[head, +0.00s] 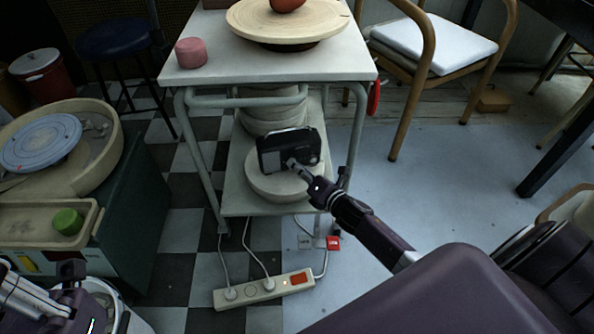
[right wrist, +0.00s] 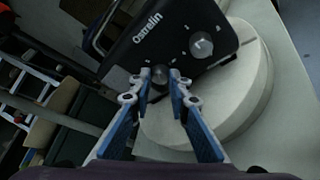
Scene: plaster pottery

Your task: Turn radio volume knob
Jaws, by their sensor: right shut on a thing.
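A black radio (head: 270,158) stands tilted on a round pale plaster piece (head: 262,187) on the trolley's lower shelf. My right gripper (head: 292,163) reaches its front face. In the right wrist view, the radio (right wrist: 140,55) fills the upper middle, with its carry handle at the upper left. One knob (right wrist: 158,83) sits between the blue-backed fingertips of my right gripper (right wrist: 159,76), which are closed on it. A second silver knob (right wrist: 201,45) is free, up and to the right. Part of my left arm, with its gripper (head: 72,270), shows at the lower left; its jaws are unclear.
The trolley's top (head: 240,62) overhangs the radio, and its legs flank the shelf. A power strip (head: 265,289) with cables lies on the floor in front. A pottery wheel (head: 118,140) stands left and a chair (head: 440,50) at the back right.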

